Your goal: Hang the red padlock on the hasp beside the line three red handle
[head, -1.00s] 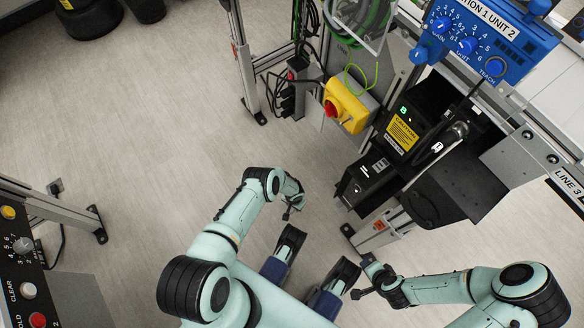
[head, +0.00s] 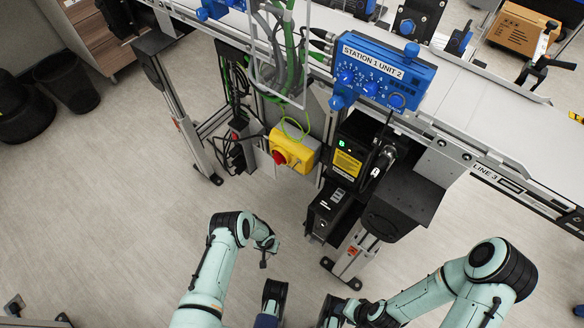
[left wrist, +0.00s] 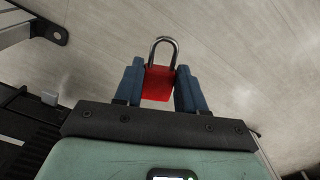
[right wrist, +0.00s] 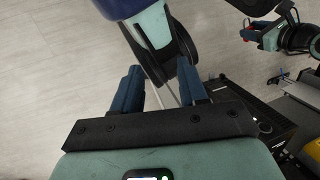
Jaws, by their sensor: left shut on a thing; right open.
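The red padlock (left wrist: 157,84) is held upright between the fingers of my left gripper (left wrist: 158,68), its grey metal shackle pointing away from the palm. In the head view my left gripper (head: 264,262) is small, and the padlock cannot be made out. A red handle (head: 280,157) sits on a yellow switch box (head: 300,150) below the conveyor. My left gripper is apart from it, nearer to me. A hasp beside it is too small to tell. My right gripper (right wrist: 160,75) is open and empty, low at the front, apart from the box.
The conveyor (head: 470,110) bears a Line 3 label. Cables (head: 285,50) hang above the box. Open floor (head: 130,220) lies to the left.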

